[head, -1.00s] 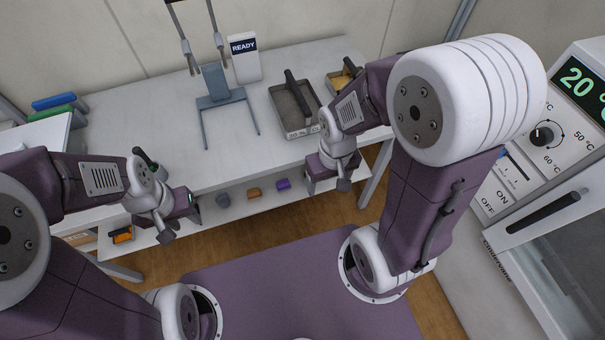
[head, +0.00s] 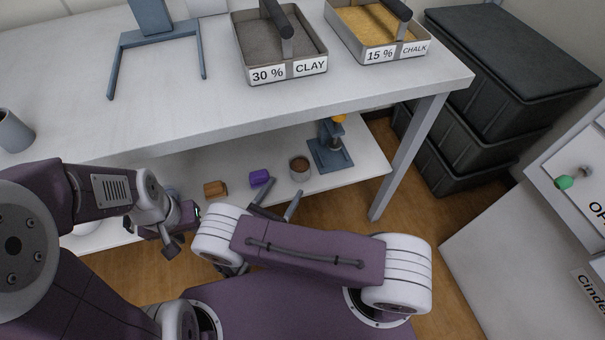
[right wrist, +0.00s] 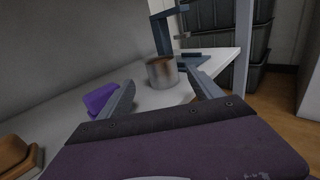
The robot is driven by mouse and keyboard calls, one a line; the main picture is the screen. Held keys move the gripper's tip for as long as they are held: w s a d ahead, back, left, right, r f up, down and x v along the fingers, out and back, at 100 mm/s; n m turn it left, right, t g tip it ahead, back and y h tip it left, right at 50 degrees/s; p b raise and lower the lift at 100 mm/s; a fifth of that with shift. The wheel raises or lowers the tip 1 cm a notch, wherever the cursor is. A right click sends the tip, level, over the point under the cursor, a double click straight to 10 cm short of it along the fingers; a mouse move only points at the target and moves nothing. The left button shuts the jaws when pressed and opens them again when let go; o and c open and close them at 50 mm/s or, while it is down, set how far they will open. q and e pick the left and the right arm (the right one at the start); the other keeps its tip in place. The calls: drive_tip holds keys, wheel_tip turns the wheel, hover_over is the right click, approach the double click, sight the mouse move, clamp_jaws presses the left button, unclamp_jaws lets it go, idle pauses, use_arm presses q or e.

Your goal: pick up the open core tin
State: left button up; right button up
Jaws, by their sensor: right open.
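The open core tin (head: 300,170) is a small grey cylinder with a brown inside, standing upright on the low shelf under the bench. In the right wrist view, the tin (right wrist: 161,73) stands ahead, between the fingertip directions and beyond them. My right gripper (head: 278,198) is open and empty at the shelf's front, just short of the tin; its two fingers (right wrist: 163,92) are spread apart in the wrist view. My left gripper (head: 180,228) hangs in front of the shelf to the left, away from the tin; its jaws are unclear.
A purple block (head: 260,178) and an orange-brown block (head: 215,188) lie left of the tin. A blue-grey stand (head: 330,152) is close behind it on the right. The bench top (head: 180,110) overhangs the shelf, and a bench leg (head: 408,158) stands to the right.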

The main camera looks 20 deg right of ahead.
sight(295, 174)
drive_tip(key=b+x, duration=0.1)
drive_tip(key=x, duration=0.2)
drive_tip(key=shift+w+d, duration=0.25)
drive_tip(key=shift+d, duration=0.1)
drive_tip(key=shift+w+d+b, duration=0.2)
drive_tip(key=shift+b, duration=0.25)
drive_tip(key=b+x, duration=0.2)
drive_tip(key=x, duration=0.2)
drive_tip(key=shift+w, duration=0.1)
drive_tip(key=shift+w+d+r, duration=0.15)
drive_tip(key=c, duration=1.3)
drive_tip(key=r+p, duration=0.2)
drive_tip(key=r, duration=0.1)
drive_tip(key=r+p, duration=0.2)
drive_tip(key=shift+s+d+r, duration=0.25)
drive_tip(key=shift+s+d, duration=0.1)
drive_tip(key=shift+d, duration=0.05)
drive_tip(key=s+d+r+p, duration=0.1)
drive_tip(key=s+d+r, duration=0.1)
drive_tip(key=s+d+r+p, duration=0.1)
drive_tip(key=s+d+p, duration=0.1)
drive_tip(key=d, duration=0.1)
drive_tip(key=s+d+r+p, duration=0.2)
drive_tip(key=s+d, duration=0.1)
drive_tip(key=shift+d+r, duration=0.1)
drive_tip(key=shift+r, duration=0.2)
